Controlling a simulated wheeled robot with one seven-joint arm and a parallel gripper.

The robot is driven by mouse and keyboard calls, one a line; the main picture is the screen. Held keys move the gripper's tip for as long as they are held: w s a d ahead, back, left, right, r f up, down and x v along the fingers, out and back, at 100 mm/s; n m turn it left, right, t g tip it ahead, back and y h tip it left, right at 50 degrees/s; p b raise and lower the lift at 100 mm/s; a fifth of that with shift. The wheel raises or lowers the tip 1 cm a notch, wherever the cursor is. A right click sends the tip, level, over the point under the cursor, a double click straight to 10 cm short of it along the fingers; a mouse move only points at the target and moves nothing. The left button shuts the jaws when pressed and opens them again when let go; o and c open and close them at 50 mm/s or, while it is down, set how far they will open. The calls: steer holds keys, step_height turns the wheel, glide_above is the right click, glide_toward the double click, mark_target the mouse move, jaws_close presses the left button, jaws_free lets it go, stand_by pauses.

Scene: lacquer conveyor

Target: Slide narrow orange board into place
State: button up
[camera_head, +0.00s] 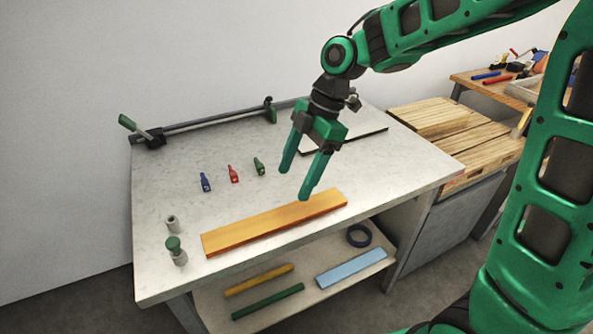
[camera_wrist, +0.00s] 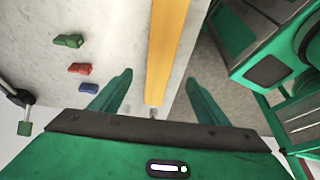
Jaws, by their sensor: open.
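The narrow orange board (camera_head: 275,223) lies flat on the white worktable, running along its front edge in the head view. In the wrist view the orange board (camera_wrist: 165,50) runs up from between the fingers, beside the table's edge. My gripper (camera_head: 294,184) is open and empty. It hangs above the table, over the board's right half in the head view, with its fingertips pointing down. A gap between fingers and board seems to show, but I cannot tell its exact height.
A clamp bar (camera_head: 205,122) runs along the back edge. A grey cylinder and a green-topped one (camera_head: 176,251) stand at the front left. A dark-edged panel (camera_head: 345,132) lies at the back right. The lower shelf holds bars.

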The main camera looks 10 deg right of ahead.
mark_target(264, 221)
steer(key=x, duration=1)
steer(key=shift+f, duration=0.25)
steer(key=c, duration=1.3)
steer(key=shift+s+a, duration=0.25)
steer(key=shift+a, duration=0.6)
steer(key=shift+s+a, duration=0.25)
steer(key=shift+a, duration=0.65)
steer(key=o, duration=1.3)
steer(key=shift+r, duration=0.15)
